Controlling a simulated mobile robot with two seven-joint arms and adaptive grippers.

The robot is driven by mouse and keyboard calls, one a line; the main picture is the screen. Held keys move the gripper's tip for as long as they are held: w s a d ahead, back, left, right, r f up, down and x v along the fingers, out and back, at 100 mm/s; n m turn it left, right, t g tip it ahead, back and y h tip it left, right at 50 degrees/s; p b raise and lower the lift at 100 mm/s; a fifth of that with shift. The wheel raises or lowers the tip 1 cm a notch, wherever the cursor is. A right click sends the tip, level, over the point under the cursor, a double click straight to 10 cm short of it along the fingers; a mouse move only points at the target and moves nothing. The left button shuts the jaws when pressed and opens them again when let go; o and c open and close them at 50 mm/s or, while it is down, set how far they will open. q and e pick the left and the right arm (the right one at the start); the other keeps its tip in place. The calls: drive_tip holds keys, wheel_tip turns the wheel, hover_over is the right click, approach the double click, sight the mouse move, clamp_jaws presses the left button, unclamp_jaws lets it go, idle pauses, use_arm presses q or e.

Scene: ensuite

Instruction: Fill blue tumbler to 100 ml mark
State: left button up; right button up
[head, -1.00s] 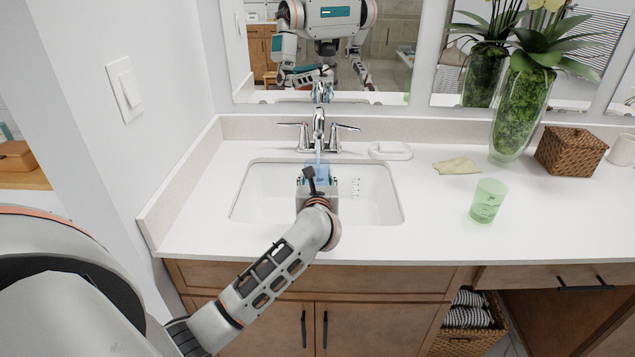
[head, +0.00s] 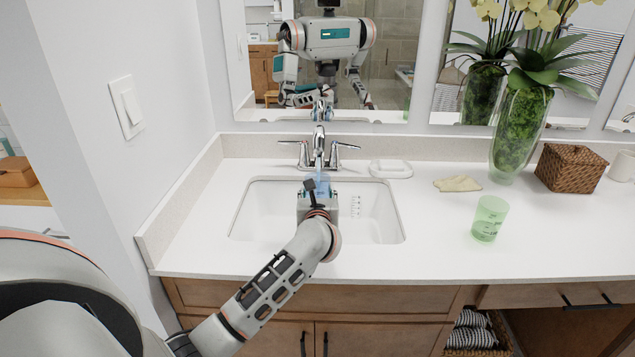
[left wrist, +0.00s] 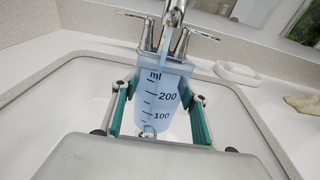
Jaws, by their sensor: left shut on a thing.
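The blue tumbler (left wrist: 160,92) is see-through, with a printed ml scale marked 100 and 200. It stands about upright between the green-padded fingers of my left gripper (left wrist: 158,108), which is shut on it. In the head view the tumbler (head: 322,181) is largely hidden behind my left gripper (head: 318,190), over the sink (head: 375,215). The chrome faucet (head: 319,148) is right above the tumbler's mouth, and a pale blue stream (left wrist: 171,38) runs from its spout into the tumbler. I cannot clearly tell the water level. My right gripper is not directly in view.
A green tumbler (head: 489,218) stands on the counter right of the sink. A white soap dish (head: 391,169), a folded cloth (head: 458,184), a plant vase (head: 518,130) and a wicker box (head: 570,167) stand farther back. The counter (head: 430,250) front is clear.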

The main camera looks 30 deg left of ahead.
use_arm(q)
drive_tip(key=shift+r+b+x, duration=0.2)
drive_tip(key=shift+b+x, duration=0.45)
drive_tip(key=shift+x, duration=1.1)
drive_tip(key=shift+r+b+x, duration=0.2)
drive_tip(key=shift+b+x, duration=0.45)
drive_tip(key=shift+x, duration=1.1)
drive_tip(key=shift+w+a+r, duration=0.25)
drive_tip(key=shift+w+r, duration=0.05)
drive_tip(key=shift+w, duration=0.15)
use_arm(e)
drive_tip(key=shift+s+f, duration=0.25)
drive_tip(key=shift+f, duration=0.45)
drive_tip(key=shift+s+f, duration=0.3)
drive_tip(key=shift+f, duration=0.4)
drive_tip(key=shift+s+f, duration=0.25)
drive_tip(key=shift+f, duration=0.45)
drive_tip(key=shift+s+f, duration=0.1)
drive_tip(key=shift+f, duration=0.05)
use_arm(q)
drive_tip(key=shift+f, duration=0.1)
drive_tip(key=shift+f, duration=0.15)
